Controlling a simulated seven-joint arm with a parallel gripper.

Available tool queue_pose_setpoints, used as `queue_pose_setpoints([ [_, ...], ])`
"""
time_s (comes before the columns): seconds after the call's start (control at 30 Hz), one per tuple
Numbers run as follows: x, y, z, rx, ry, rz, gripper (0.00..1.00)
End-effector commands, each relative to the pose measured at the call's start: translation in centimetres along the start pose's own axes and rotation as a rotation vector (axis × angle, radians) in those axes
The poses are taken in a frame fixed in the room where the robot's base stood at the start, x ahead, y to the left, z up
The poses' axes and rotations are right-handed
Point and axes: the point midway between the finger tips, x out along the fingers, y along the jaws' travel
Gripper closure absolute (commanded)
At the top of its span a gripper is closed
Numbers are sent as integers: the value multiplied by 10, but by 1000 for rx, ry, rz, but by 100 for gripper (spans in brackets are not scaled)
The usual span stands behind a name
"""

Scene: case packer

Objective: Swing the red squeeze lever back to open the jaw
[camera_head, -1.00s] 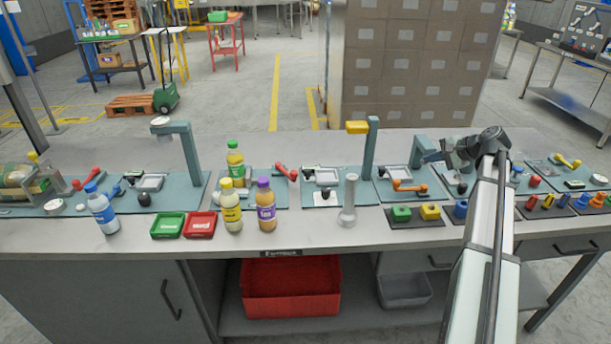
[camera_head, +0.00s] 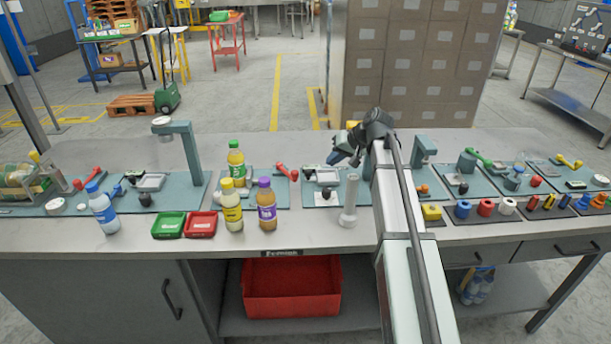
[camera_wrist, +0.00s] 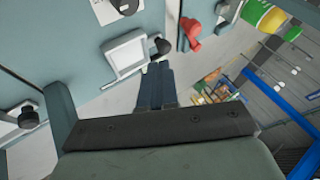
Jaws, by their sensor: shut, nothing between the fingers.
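A red lever (camera_head: 287,172) lies on the teal mat at mid-bench, just right of the bottles. It also shows at the top of the wrist view, as a red handle (camera_wrist: 191,30). A second red lever (camera_head: 88,179) is at the left of the bench. I cannot tell which is the squeeze lever, and no jaw shows clearly. My gripper (camera_head: 336,158) is shut and empty. It is above the mats, to the right of the mid-bench red lever and apart from it. In the wrist view its closed fingertips (camera_wrist: 157,68) are below the red handle.
A white-framed fixture (camera_wrist: 125,54) with a black knob (camera_wrist: 163,46) is close to my fingertips.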

Motion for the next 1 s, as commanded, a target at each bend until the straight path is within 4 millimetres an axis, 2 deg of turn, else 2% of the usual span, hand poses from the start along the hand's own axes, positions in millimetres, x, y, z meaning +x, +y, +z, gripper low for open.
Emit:
queue_pose_setpoints([
  [0.1,10,-19,4,-72,-15,4,100],
  [0.3,17,-32,8,-131,-27,9,100],
  [0.77,20,-33,8,-135,-28,9,100],
  [1.0,47,-33,8,-136,-29,8,100],
])
